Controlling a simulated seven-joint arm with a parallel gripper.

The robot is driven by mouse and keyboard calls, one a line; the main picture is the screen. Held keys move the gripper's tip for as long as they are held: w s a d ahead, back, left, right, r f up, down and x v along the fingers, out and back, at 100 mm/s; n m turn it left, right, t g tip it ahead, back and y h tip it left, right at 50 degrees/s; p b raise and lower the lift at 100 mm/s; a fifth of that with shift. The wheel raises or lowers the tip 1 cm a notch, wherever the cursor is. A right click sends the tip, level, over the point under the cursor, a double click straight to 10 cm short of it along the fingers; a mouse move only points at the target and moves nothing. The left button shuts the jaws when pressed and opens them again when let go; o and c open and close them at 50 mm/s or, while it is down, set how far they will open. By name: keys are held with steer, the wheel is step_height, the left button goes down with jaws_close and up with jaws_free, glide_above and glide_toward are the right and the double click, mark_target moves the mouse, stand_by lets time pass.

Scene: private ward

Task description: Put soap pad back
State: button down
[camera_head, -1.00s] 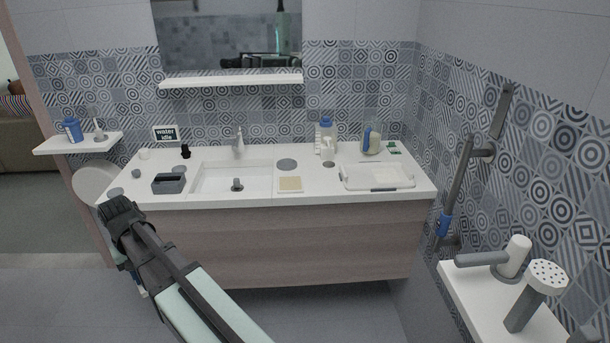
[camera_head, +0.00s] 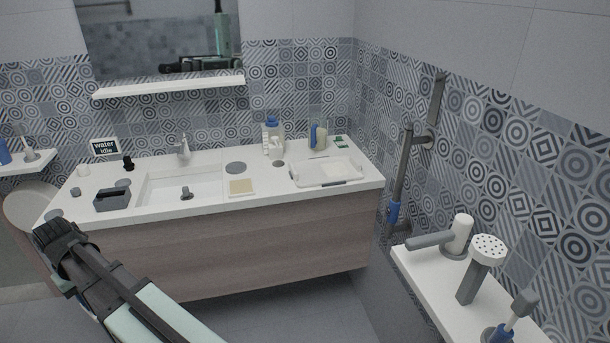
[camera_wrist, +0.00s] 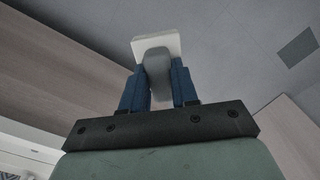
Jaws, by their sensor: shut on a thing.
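In the wrist view my gripper (camera_wrist: 158,78) has its two blue fingers shut on a grey piece with a pale square pad (camera_wrist: 156,45) at its far end. I cannot tell for sure whether this is the soap pad. In the head view my gripper (camera_head: 60,243) is at the lower left, in front of and below the counter's left front corner. Its fingers and the held piece are hidden there. A flat beige square on a pale base (camera_head: 241,187) lies on the counter right of the sink; its exact kind is unclear.
The white counter (camera_head: 210,207) carries a sink basin (camera_head: 185,186), a dark open box (camera_head: 112,199), a white tray (camera_head: 325,172) and bottles (camera_head: 272,138) at the back. A side shelf (camera_head: 425,285) with a shower head (camera_head: 487,250) stands at the right.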

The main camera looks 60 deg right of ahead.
steer(key=shift+s+d+r+m, duration=1.35)
steer(key=shift+d+r, duration=0.6)
steer(key=shift+d, duration=9.15)
steer(key=shift+s+d+r+m, duration=1)
steer(key=shift+d+r+m, duration=0.85)
steer(key=shift+d, duration=9.3)
steer(key=shift+s+d+r+m, duration=1.25)
steer(key=shift+d+r, duration=0.85)
steer(key=shift+d, duration=9)
steer(key=shift+w+f, duration=0.1)
steer(key=shift+f, duration=4.6)
steer(key=shift+f, duration=0.2)
steer(key=c, duration=0.9)
jaws_free()
steer(key=shift+o, duration=0.2)
